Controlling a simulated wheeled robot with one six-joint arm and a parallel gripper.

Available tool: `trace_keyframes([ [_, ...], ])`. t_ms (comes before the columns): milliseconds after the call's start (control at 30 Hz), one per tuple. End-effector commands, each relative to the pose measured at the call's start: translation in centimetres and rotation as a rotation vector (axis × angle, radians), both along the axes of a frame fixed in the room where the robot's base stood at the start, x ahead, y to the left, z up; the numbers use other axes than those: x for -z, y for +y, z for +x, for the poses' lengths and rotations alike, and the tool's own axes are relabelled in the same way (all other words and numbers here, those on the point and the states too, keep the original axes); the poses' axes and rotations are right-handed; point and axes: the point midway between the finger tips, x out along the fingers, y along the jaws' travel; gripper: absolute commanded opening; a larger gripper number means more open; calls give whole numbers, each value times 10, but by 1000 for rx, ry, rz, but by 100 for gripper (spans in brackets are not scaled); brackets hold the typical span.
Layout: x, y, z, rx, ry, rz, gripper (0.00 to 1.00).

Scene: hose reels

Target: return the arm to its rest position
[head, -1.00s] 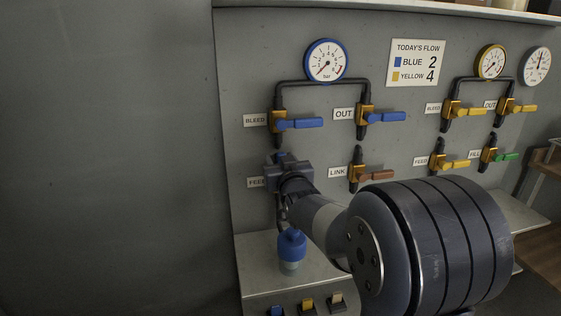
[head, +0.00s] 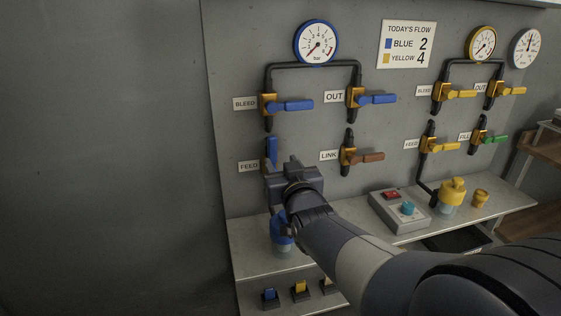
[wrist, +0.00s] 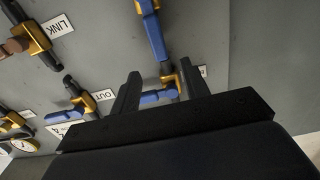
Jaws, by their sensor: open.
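My gripper (head: 288,182) is in front of the panel at lower left, just below and right of the blue FEED valve handle (head: 271,150), which points up. In the wrist view its two fingers (wrist: 160,70) are spread apart with nothing held between them. That view also shows the FEED handle (wrist: 153,35) beyond the fingers, and the blue BLEED handle (wrist: 160,97) partly behind them. The FEED valve's body is hidden by my gripper in the head view. My arm reaches in from the lower right.
A blue-capped bottle (head: 280,240) stands on the shelf (head: 250,262) below my gripper, partly hidden. A grey control box (head: 400,210) and a yellow-capped bottle (head: 452,195) stand further right. The brown LINK handle (head: 366,157) is close by on the right. Bare wall lies left.

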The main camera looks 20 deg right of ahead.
Motion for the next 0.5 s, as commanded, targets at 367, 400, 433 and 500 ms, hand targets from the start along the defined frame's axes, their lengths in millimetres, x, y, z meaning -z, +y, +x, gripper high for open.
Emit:
trace_keyframes([
  [367,0,0,2,0,1,0,44],
  [400,0,0,4,0,1,0,44],
  [433,1,0,7,0,2,0,44],
  [500,0,0,13,0,2,0,44],
])
